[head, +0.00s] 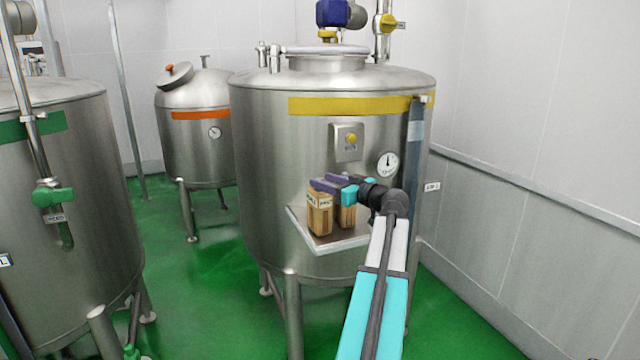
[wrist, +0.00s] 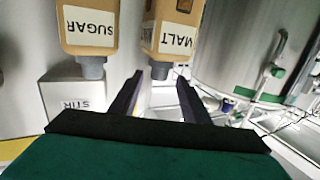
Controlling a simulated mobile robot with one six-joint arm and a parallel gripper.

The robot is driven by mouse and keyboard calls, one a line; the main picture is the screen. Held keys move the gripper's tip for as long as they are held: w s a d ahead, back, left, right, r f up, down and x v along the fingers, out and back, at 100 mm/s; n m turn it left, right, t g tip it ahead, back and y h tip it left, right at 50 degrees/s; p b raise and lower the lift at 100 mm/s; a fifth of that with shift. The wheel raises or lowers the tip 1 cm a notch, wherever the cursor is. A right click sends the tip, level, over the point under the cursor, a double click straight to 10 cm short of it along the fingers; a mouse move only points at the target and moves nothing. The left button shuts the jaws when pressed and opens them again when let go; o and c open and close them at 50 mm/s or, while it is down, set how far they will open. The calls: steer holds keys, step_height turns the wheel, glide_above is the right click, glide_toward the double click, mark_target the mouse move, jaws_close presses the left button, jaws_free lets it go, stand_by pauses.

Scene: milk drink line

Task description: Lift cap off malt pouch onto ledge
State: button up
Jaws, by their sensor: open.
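The malt pouch (wrist: 172,28) is tan with a white MALT label and shows upside down in the wrist view. Its grey cap (wrist: 160,70) appears between my gripper's two fingertips (wrist: 160,77). The fingers are open, one on each side of the cap; I see no contact. In the head view my gripper (head: 333,186) reaches in from the right, its purple fingers over the pouch tops, hiding the caps. The front-left pouch there looks like the malt pouch (head: 320,222). Both pouches stand on the pale ledge (head: 340,246) on the tank.
The sugar pouch (wrist: 91,28), with its own grey cap (wrist: 91,68), stands beside the malt pouch, nearer the tank wall. The STIR box (head: 347,142) is on the tank above the ledge. A gauge (head: 387,164) is to its right. Bare ledge shows in front of the pouches.

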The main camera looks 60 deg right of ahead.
steer(key=shift+x, duration=0.95)
steer(key=shift+p+x, duration=0.7)
steer(key=shift+x, duration=0.1)
steer(key=p+x, duration=0.1)
steer(key=x, duration=0.1)
steer(key=shift+w+d+r, duration=0.1)
steer(key=shift+w+d, duration=0.1)
steer(key=shift+w, duration=0.55)
jaws_close()
